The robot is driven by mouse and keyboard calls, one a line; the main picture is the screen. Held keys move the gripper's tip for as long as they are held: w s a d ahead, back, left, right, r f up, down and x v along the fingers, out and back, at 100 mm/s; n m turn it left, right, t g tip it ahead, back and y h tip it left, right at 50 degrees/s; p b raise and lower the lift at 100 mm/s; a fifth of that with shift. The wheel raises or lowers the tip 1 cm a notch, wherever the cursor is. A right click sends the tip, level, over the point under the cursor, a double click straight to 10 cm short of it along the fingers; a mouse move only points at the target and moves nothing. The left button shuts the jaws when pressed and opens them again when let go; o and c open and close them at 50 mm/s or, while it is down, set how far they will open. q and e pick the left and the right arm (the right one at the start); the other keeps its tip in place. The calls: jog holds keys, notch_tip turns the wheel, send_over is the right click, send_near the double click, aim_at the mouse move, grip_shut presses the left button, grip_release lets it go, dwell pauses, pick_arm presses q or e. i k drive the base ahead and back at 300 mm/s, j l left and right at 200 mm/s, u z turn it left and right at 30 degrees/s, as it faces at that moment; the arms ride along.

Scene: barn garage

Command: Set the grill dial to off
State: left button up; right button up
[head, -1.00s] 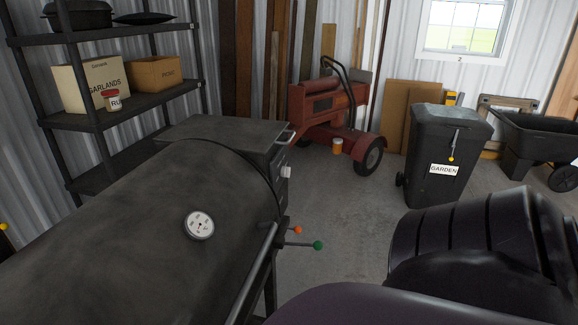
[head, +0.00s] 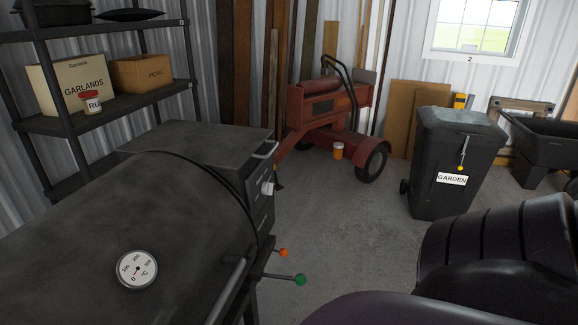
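The black grill (head: 150,215) fills the lower left of the head view, with its lid down. A round white gauge in °C (head: 137,269) sits on the lid. A white dial (head: 267,188) is on the front of the side box, below a metal handle (head: 265,150). Its setting is too small to read. A dark arm part of mine (head: 500,245) fills the lower right. Neither gripper shows in the view.
Levers with orange (head: 283,252) and green (head: 300,280) knobs stick out from the grill's front. A red wheeled machine (head: 330,115) stands behind. A black GARDEN bin (head: 452,165) stands at right. Shelves (head: 130,121) stand at left. Concrete floor (head: 345,220) between is clear.

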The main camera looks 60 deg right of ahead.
aim_at(267, 187)
jog(key=k+l+z, duration=0.1)
jog(key=l+z, duration=0.6)
jog(key=l, duration=0.15)
jog(key=l+z, duration=0.35)
jog(key=k+l, duration=0.05)
jog(key=l, duration=0.05)
